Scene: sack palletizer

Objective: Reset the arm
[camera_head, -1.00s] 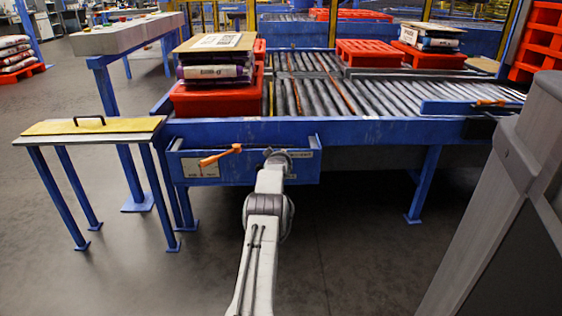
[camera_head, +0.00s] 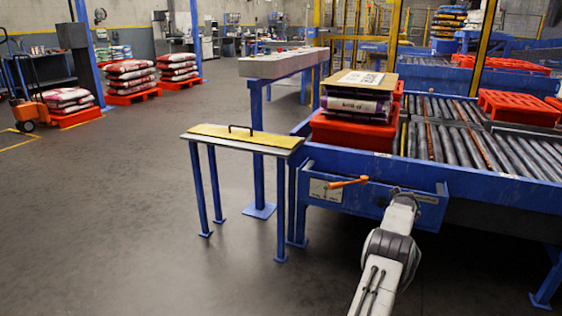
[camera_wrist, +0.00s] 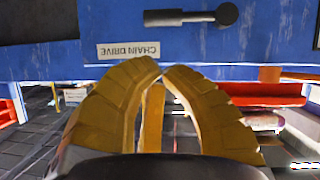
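My arm reaches forward from the bottom of the head view, and its end (camera_head: 402,198) is in front of the blue panel (camera_head: 331,204) below the conveyor. The fingers are hidden in that view. In the wrist view my gripper (camera_wrist: 162,71) has its two yellow-brown fingers curved together, tips meeting, with nothing seen between them. The blue panel fills the upper wrist view, with an upside-down "CHAIN DRIVE" label (camera_wrist: 129,50) and a dark handle (camera_wrist: 190,17) beyond the fingertips. Whether the fingers touch the panel, I cannot tell.
An orange lever (camera_head: 348,182) sticks out of the panel. The blue roller conveyor (camera_head: 490,190) carries a red pallet (camera_head: 352,133) with sacks. A small table (camera_head: 241,143) with a yellow handled board stands left of it. Open floor (camera_head: 110,210) lies further left.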

